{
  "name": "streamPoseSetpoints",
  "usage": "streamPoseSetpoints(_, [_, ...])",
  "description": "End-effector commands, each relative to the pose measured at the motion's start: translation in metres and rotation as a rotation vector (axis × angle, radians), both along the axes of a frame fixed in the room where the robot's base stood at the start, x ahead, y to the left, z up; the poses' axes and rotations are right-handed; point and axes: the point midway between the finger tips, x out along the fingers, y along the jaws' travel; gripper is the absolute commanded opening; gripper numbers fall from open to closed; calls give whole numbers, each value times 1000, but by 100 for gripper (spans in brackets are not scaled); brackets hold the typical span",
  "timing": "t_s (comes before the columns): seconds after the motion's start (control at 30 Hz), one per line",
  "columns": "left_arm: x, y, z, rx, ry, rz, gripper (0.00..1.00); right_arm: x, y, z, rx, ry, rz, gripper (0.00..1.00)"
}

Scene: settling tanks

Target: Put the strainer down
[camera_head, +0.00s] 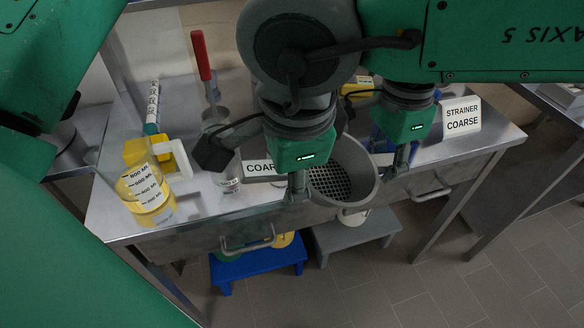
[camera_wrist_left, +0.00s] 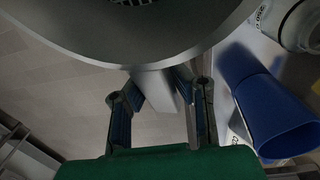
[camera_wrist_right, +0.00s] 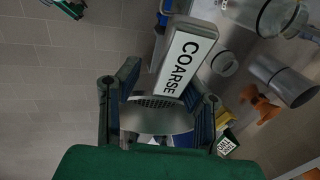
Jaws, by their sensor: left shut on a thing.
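The strainer (camera_head: 363,172) is a grey round bowl with a dark mesh bottom, seen over the table's front edge; its height above the table is unclear. My left gripper (camera_head: 403,158) is shut at its right side; in the left wrist view a grey tab (camera_wrist_left: 158,90) of the bowl sits between the fingers. My right gripper (camera_head: 298,186) is at the strainer's left side, its fingers apart in the right wrist view. A bar labelled COARSE (camera_wrist_right: 183,62) and the mesh bowl (camera_wrist_right: 150,118) show beyond them. A STRAINER COARSE sign (camera_head: 462,116) stands at the table's right.
The metal table (camera_head: 110,215) holds a measuring jug (camera_head: 147,193) with yellow liquid, a yellow object (camera_head: 136,150), a clear cylinder (camera_head: 219,128) and a red-handled tool (camera_head: 200,54). Blue (camera_head: 262,262) and grey (camera_head: 352,234) stools stand below. The floor at right front is clear.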

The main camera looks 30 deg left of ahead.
Motion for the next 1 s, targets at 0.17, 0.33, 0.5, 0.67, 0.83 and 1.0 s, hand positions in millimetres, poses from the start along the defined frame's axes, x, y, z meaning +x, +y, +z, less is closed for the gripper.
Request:
streamPoseSetpoints(0.17, [1,-3,0,6,-2,-4,0,0,-5,0,-1,2,-1,0])
streamPoseSetpoints(0.33, [0,-2,0,6,-2,-4,42,0,-4,0,-1,1,-1,0])
streamPoseSetpoints(0.5, [0,1,0,1,-1,-4,42,0,-1,0,-3,1,-1,0])
streamPoseSetpoints(0.67, [1,1,7,1,-4,-3,42,0,-1,0,-3,1,0,0])
streamPoseSetpoints(0.83, [3,0,36,0,-4,-3,42,0,-1,0,-3,1,0,0])
streamPoseSetpoints(1.0, [4,-3,74,4,-5,-3,42,0,-3,1,1,1,0,0])
